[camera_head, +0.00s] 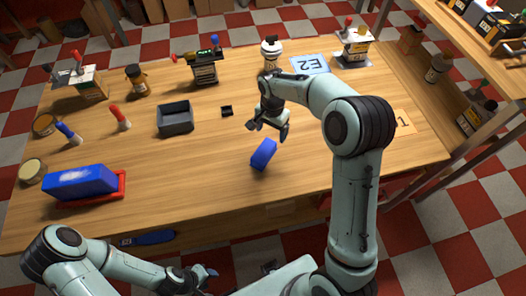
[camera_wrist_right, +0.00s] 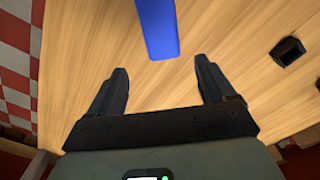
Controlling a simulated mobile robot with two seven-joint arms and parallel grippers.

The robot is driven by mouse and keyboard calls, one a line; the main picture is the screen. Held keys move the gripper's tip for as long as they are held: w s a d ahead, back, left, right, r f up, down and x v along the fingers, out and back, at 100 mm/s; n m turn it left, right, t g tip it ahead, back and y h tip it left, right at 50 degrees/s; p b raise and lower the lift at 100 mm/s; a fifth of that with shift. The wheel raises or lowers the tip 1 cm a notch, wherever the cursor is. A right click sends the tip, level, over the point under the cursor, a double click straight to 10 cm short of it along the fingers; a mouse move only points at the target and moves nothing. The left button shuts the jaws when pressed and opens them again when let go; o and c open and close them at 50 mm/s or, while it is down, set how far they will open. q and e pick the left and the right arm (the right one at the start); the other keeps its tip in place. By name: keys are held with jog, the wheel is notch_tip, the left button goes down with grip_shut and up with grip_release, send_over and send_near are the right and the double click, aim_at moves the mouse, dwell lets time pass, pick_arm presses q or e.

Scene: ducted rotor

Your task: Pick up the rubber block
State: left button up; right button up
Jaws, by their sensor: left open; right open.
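A small plain blue block (camera_head: 263,154), which I take to be the rubber block, lies on the wooden table near its front edge. My right gripper (camera_head: 268,130) is open and empty, above the table just behind the block. In the right wrist view the blue block (camera_wrist_right: 157,28) shows at the top, beyond the open fingers (camera_wrist_right: 161,66) and between their lines. The frame cuts off its far end. My left gripper (camera_head: 211,274) is low in front of the table, away from the block, open.
A grey open bin (camera_head: 175,119) and a small black box (camera_head: 226,111) stand left of my right gripper. Bottles and tools line the back. The table's front middle is mostly clear.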

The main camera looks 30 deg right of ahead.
aim_at(269, 142)
jog(key=f, duration=0.8)
jog(key=shift+w+a+f, duration=0.1)
jog(key=shift+w+f, duration=0.1)
jog(key=shift+w, duration=0.05)
jog(key=c, duration=1.1)
jog(key=shift+r, duration=0.1)
